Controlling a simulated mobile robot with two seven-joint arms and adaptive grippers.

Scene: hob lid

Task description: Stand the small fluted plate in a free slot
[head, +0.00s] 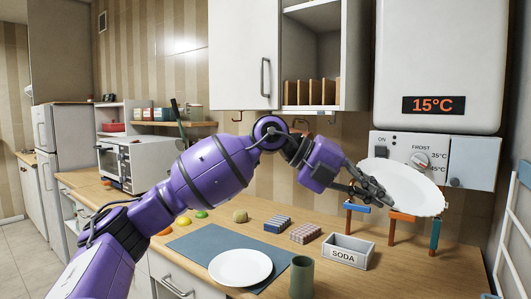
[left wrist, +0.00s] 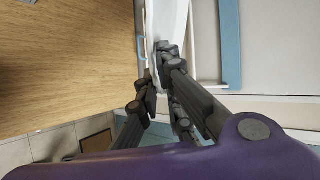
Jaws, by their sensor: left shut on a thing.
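My left gripper (head: 372,192) is shut on a white plate with a scalloped edge, the fluted plate (head: 408,186). The gripper holds it by its left side, tilted, above the right part of the counter. In the left wrist view the fluted plate (left wrist: 168,22) shows nearly edge-on beyond the fingers (left wrist: 160,72). A wooden rack with several upright dividers (head: 310,94) stands in the open wall cabinet, up and left of the plate. I see no plate in its slots. My right gripper is not in view.
A smooth white plate (head: 240,267) lies on a blue-grey mat (head: 195,240). A green cup (head: 301,277), a SODA box (head: 347,252) and two striped blocks stand nearby. A boiler (head: 436,65) hangs behind the held plate. The cabinet door (head: 243,55) is left of the rack.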

